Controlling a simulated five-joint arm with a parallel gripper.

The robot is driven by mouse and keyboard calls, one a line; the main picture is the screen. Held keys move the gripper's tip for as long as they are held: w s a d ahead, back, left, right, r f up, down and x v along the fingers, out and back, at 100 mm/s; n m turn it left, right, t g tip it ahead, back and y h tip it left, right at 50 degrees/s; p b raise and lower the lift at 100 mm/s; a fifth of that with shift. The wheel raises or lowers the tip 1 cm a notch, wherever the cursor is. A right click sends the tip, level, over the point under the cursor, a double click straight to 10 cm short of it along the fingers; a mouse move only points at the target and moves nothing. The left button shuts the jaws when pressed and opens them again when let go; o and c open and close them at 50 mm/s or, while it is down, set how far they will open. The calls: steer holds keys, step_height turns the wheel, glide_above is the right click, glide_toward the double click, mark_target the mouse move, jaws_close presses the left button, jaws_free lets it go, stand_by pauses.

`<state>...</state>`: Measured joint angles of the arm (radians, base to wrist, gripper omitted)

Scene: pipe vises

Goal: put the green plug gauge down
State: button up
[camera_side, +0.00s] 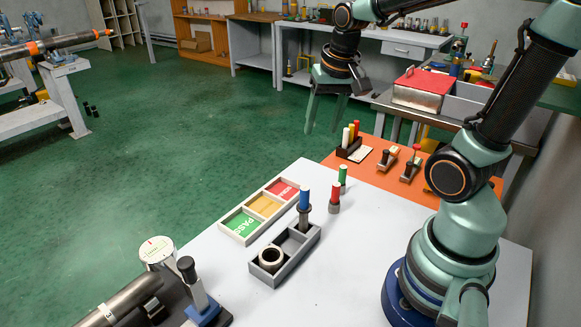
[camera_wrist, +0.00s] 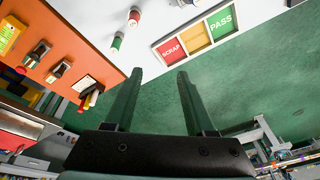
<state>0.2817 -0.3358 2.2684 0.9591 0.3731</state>
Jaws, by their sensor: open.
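The green plug gauge (camera_side: 343,176) stands upright on the pale table near its far edge, just behind the red plug gauge (camera_side: 335,197). It also shows in the wrist view (camera_wrist: 117,42), up and left of my fingertips. My gripper (camera_side: 325,128) hangs in the air beyond the far edge of the table, fingers pointing down. Its two fingers are apart, with nothing between them, and clear of the gauge; they also show in the wrist view (camera_wrist: 160,73). A blue plug gauge (camera_side: 305,198) stands upright at the grey tray (camera_side: 288,264).
The sorting tray (camera_side: 245,227) has red, yellow and green sections. A pen holder (camera_side: 350,150) and small tools (camera_side: 388,156) are on the orange surface. A dial gauge stand (camera_side: 190,285) is at front left.

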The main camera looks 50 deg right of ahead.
steer(key=s+a+r+n+t, duration=0.2)
steer(key=a+n+t, duration=0.1)
steer(key=a+n, duration=0.4)
steer(key=shift+s+a+r+n+y, duration=0.2)
steer(key=shift+a+r+n+y, duration=0.15)
steer(key=shift+a, duration=0.65)
